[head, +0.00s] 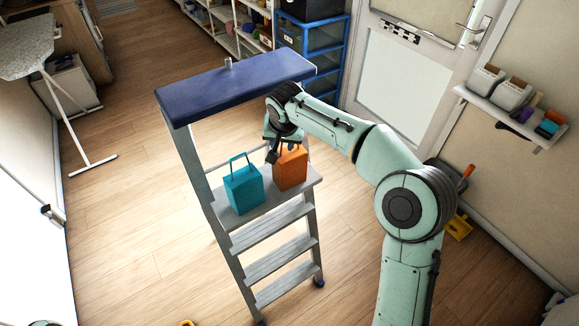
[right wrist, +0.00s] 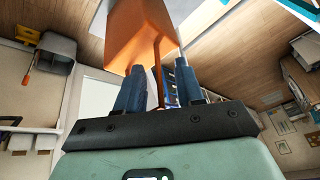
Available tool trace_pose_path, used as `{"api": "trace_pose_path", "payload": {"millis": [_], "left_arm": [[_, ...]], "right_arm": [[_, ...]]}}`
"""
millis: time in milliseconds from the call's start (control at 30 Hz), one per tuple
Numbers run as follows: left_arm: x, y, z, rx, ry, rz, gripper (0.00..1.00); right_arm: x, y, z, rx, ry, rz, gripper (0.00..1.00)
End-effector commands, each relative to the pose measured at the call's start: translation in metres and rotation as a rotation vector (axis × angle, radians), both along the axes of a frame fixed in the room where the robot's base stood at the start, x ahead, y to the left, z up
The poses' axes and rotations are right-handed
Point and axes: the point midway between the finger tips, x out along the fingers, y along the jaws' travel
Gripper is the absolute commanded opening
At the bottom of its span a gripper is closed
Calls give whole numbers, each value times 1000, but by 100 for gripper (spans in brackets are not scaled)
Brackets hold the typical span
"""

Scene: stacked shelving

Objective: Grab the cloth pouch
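An orange bag (head: 291,171) with a handle stands upright on the ladder's platform (head: 250,213). A teal bag (head: 243,190) with a raised handle stands to its left. I cannot tell which of them is the cloth pouch. My right gripper (head: 273,153) is at the top of the orange bag and hides part of its handle. In the right wrist view, its two blue fingers (right wrist: 158,70) are apart, with the orange handle strap (right wrist: 159,82) between them. The orange bag (right wrist: 152,35) lies just beyond the fingertips.
The stepladder's blue top step (head: 235,88) rises behind and above the bags, close to my right wrist. A blue-framed drawer unit (head: 322,65) and a white door (head: 405,85) stand behind.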

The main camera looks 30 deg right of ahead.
Motion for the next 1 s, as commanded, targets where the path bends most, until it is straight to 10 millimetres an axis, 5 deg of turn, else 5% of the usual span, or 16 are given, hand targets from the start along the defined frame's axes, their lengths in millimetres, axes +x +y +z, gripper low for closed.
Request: {"api": "trace_pose_path", "payload": {"millis": [33,133,667,1000], "left_arm": [[0,0,0,0,0,0,0],[0,0,0,0,0,0,0],[0,0,0,0,0,0,0],[6,0,8,0,-7,0,0]], "right_arm": [[0,0,0,0,0,0,31],[0,0,0,0,0,0,0],[0,0,3,-1,1,0,0],[1,1,39,-1,-4,0,0]]}}
